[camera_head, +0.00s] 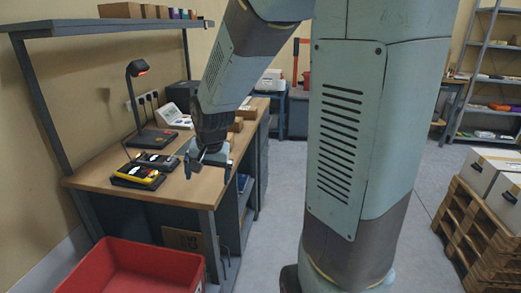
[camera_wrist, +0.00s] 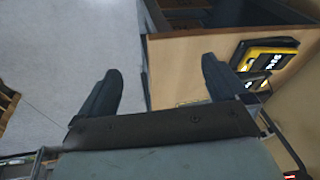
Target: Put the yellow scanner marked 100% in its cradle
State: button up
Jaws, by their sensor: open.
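A yellow and black scanner (camera_head: 143,173) lies in or on a dark base at the front left of the wooden bench; I cannot tell how it is seated. It also shows in the wrist view (camera_wrist: 262,64), at the right. Its marking is too small to read. A second dark unit (camera_head: 157,159) lies just behind it, with a little red and yellow on it. My gripper (camera_head: 208,166) is over the bench's right front edge, right of the scanner and apart from it. In the wrist view my gripper (camera_wrist: 161,68) is open and empty.
The bench (camera_head: 195,188) carries a lamp-like stand (camera_head: 137,69) with a red light, a white device (camera_head: 172,117) and small brown boxes behind my gripper. A shelf (camera_head: 100,26) overhangs the bench. A red bin (camera_head: 130,270) stands in front. Pallets (camera_head: 475,235) are at right.

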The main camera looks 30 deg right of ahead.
jog(key=s+d+r+n+t, duration=0.1)
jog(key=s+d+r+n, duration=0.1)
jog(key=s+r, duration=0.5)
jog(key=s+d+r+n+t, duration=0.1)
jog(key=s+d+r+n, duration=0.2)
jog(key=s+r, duration=0.4)
jog(key=s+d, duration=0.1)
jog(key=s, duration=0.3)
jog(key=shift+d+h, duration=0.3)
jog(key=shift+d, duration=0.1)
jog(key=shift+r, duration=0.1)
dwell(0.4)
